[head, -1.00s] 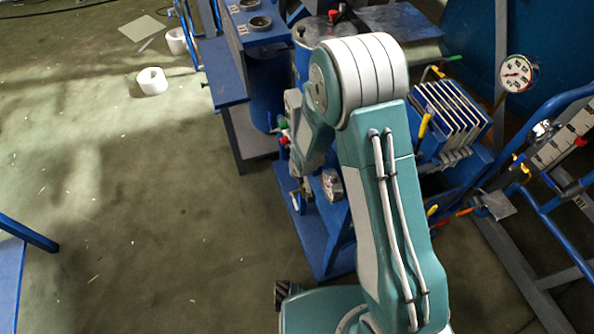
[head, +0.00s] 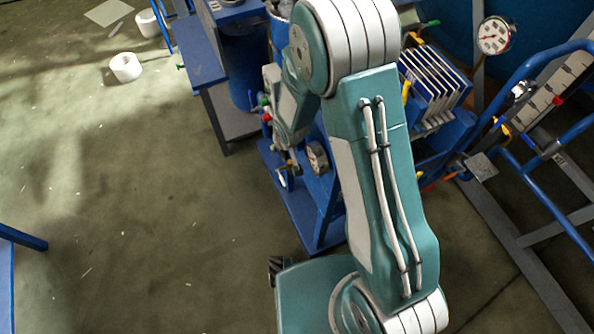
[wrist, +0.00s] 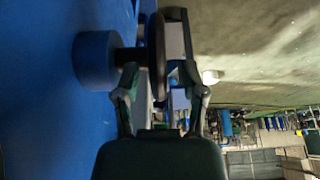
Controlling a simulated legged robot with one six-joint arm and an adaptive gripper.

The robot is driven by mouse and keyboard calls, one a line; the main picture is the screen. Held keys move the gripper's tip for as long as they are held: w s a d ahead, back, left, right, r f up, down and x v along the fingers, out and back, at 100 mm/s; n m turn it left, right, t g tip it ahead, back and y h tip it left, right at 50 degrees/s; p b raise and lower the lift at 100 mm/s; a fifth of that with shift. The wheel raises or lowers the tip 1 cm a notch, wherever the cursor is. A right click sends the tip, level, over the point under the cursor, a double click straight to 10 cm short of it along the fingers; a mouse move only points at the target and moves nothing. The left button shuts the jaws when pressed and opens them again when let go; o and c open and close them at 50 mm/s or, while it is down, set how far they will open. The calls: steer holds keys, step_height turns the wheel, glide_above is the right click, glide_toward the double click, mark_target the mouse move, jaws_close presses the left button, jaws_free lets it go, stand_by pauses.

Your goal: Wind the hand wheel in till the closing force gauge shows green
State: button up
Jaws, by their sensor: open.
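In the wrist view a dark hand wheel (wrist: 155,50) shows nearly edge-on, on a dark shaft from a round blue boss (wrist: 95,60). My gripper (wrist: 160,82) is open, with one finger on each side of the wheel's lower rim. I cannot tell whether either finger touches it. In the head view my gripper (head: 288,165) is small, low beside the blue frame. A small round dial-like part (head: 317,158) is beside it, its reading unclear. A larger white gauge (head: 494,36) with a red needle stands at the upper right; no green is readable there.
A rack of upright plates (head: 437,82) stands behind my arm. Blue rails (head: 545,195) and a scale board fill the right. A blue table (head: 190,60) stands at the upper left, with a white roll (head: 125,68) on the floor. The left floor is mostly clear.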

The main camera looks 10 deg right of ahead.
steer(key=shift+s+d+r, duration=0.25)
steer(key=shift+s+r, duration=0.55)
steer(key=shift+s, duration=0.05)
steer(key=s+d, duration=0.3)
steer(key=s, duration=0.7)
steer(key=shift+s+d, duration=0.2)
steer(key=shift+d, duration=0.1)
